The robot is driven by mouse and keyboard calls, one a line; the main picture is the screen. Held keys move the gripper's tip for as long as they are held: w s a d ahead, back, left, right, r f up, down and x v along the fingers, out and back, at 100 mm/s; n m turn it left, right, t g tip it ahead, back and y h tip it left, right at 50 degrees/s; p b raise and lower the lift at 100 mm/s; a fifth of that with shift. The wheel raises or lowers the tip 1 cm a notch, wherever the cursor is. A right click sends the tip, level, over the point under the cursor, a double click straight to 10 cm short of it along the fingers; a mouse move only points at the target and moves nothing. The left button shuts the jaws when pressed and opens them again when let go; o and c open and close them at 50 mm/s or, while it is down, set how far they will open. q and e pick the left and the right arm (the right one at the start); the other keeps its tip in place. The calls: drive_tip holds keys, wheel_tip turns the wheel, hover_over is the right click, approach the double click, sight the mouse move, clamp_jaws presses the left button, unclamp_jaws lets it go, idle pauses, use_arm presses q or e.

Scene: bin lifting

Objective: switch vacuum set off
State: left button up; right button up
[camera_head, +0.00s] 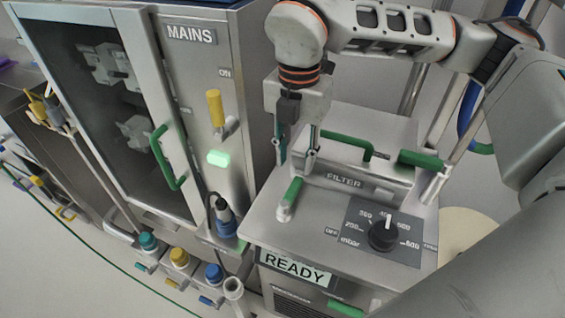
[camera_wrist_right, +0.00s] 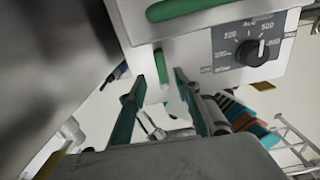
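The vacuum set (camera_head: 300,225) is a metal box with a FILTER label and a lit READY sign (camera_head: 295,268). Its black knob (camera_head: 383,238) sits on a dark mbar scale plate with OFF at the left. The white pointer points up, near 400; the knob also shows in the right wrist view (camera_wrist_right: 250,52). A short green-topped lever (camera_head: 290,194) stands on the box's left side. My right gripper (camera_head: 297,158) is open and empty above the box, behind this lever and left of the knob. My left gripper is not in view.
A MAINS cabinet (camera_head: 190,35) with a green door handle, a yellow lever (camera_head: 216,108) and a lit green lamp (camera_head: 218,158) stands at the left. A green filter handle (camera_head: 348,143) is close to my right gripper. Coloured connectors (camera_head: 180,258) line the lower left.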

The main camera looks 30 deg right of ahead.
sight(294, 185)
drive_tip(key=shift+s+f, duration=0.1)
drive_tip(key=shift+f, duration=3.75)
clamp_jaws()
